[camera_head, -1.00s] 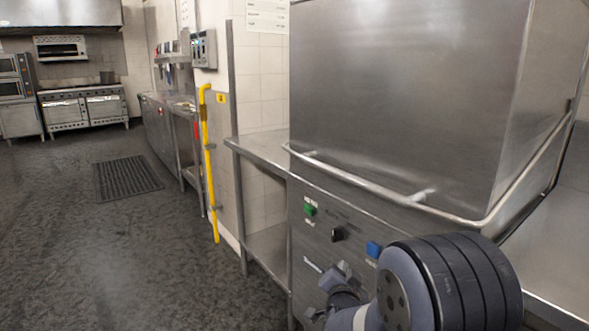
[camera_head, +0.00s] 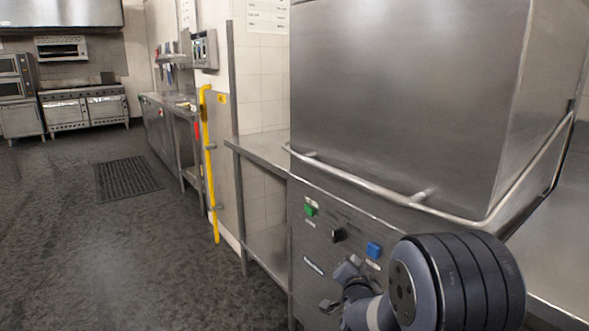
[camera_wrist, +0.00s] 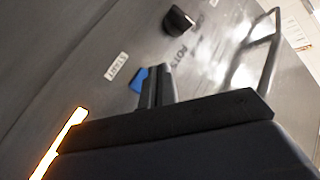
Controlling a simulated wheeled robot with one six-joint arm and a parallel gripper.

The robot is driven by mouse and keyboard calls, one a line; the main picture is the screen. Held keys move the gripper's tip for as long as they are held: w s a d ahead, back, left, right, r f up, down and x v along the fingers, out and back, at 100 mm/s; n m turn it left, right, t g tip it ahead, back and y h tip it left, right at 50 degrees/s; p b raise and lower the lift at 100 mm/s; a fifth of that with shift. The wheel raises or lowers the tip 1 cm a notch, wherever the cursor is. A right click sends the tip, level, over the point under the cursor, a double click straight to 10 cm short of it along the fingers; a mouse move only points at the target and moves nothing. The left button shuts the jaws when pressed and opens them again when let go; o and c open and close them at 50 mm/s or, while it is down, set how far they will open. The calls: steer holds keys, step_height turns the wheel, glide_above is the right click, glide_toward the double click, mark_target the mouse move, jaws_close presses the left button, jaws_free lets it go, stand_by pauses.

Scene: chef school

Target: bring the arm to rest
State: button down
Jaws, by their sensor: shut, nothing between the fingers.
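My arm shows at the lower right of the head view, in front of the steel machine's control panel (camera_head: 318,235). My gripper (camera_head: 330,306) is partly seen at the arm's end, low before the panel. In the wrist view my gripper (camera_wrist: 157,82) has its dark fingers together and empty. Behind the fingers are a blue button (camera_wrist: 138,79), a black knob (camera_wrist: 179,20) and a label on the panel. I cannot tell the exact gap between the fingers and the panel.
The hood machine (camera_head: 410,95) has a long bar handle (camera_head: 385,190) above the arm. A steel side table (camera_head: 262,152) and a yellow pipe (camera_head: 209,160) stand to the left. The floor with a dark mat (camera_head: 128,177) is open further left. Ovens stand at the back.

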steer(key=b, duration=0.3)
steer(key=shift+w+d+f, duration=0.2)
steer(key=shift+d+f, duration=0.05)
steer(key=shift+d, duration=0.05)
steer(key=shift+b, duration=0.3)
steer(key=r+p, duration=0.1)
steer(key=p, duration=0.2)
steer(key=shift+p, duration=0.65)
